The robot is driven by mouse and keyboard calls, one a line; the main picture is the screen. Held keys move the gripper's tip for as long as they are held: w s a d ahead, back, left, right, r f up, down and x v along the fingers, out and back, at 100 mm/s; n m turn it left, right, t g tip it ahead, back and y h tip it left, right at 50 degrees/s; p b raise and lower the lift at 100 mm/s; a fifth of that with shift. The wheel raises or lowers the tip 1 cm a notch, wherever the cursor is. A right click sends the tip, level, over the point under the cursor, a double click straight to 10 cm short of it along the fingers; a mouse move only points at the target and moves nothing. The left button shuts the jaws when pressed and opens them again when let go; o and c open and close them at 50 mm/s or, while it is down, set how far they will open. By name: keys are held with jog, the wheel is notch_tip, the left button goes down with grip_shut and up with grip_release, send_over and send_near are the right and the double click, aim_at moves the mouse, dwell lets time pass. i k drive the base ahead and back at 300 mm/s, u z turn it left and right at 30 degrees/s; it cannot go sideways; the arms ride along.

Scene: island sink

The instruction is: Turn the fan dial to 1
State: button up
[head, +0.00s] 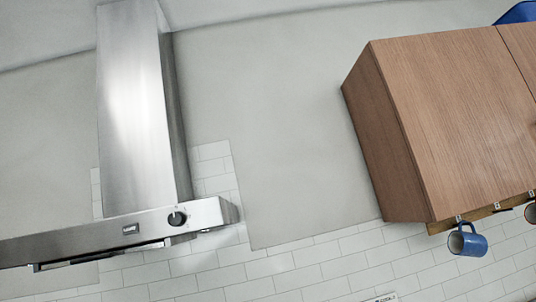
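The fan dial (177,218) is a small round black knob on the front face of the steel range hood (75,240), near the hood's right end. A light mark shows on the knob, but the dial's numbers are too small to read, so I cannot tell its setting. The hood's tall steel chimney (135,115) rises above it. My gripper is not in view, and nothing touches the dial.
A wooden wall cabinet (455,120) hangs at the right, with a blue mug (467,240) hanging under it. White tiles (300,270) cover the wall below. The wall between hood and cabinet is bare.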

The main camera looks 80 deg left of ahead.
aim_at(176, 219)
jog(key=u, duration=2.5)
jog(key=k, duration=0.8)
jog(key=u, duration=0.3)
jog(key=i, duration=1)
jog(key=z, duration=0.1)
